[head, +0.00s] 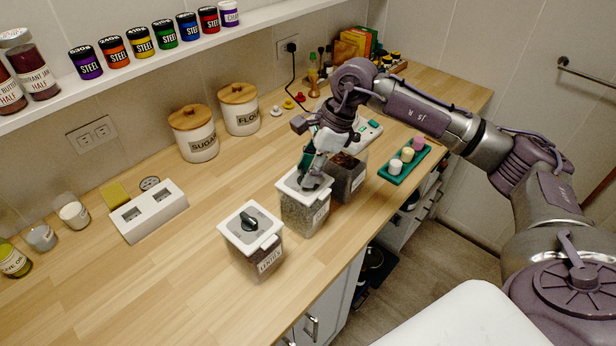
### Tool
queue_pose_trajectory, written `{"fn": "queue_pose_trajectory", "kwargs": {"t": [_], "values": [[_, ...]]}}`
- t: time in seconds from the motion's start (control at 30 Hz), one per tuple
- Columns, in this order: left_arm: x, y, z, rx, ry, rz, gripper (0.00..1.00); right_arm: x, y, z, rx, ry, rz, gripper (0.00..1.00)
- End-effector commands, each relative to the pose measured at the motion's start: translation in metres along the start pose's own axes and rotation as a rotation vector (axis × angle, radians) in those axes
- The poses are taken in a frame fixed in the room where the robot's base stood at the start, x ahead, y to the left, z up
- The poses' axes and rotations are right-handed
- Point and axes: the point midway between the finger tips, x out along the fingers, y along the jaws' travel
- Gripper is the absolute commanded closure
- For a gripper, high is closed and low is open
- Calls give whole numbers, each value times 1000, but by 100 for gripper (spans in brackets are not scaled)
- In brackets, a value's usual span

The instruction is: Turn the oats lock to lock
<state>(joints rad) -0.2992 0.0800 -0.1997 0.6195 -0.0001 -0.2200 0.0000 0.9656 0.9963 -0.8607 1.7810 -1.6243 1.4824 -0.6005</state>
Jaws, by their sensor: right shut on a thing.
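Three clear bins stand in a row on the wooden counter. The middle bin (305,215) has a white lid and greenish-grey contents; its label is too small to read, so I cannot tell if it holds the oats. My right gripper (313,180) points down onto this lid and is shut on its knob, which the fingers mostly hide. The near bin (262,258), labelled lentils, has a white lid with a dark green knob (248,222). The far bin (350,182) has dark contents; my gripper and wrist hide much of its top. My left gripper is out of view.
Sugar (197,140) and flour (240,112) canisters stand along the wall. A white two-slot block (148,212) is at the left. A green tray (407,165) with small cylinders lies right of the bins, near the counter edge. The counter left of the lentils bin is clear.

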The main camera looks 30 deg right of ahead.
Motion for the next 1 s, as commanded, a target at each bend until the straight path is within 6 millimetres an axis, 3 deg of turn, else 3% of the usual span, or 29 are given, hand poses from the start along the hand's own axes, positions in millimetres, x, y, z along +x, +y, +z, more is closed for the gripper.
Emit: {"fn": "queue_pose_trajectory", "kwargs": {"t": [0.03,0.5,1.0], "values": [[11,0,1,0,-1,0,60,5,0,-2,40,1,-20,92],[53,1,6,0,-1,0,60,4,4,0,443,0,-187,92],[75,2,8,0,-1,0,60,3,6,2,729,1,-301,92]]}}
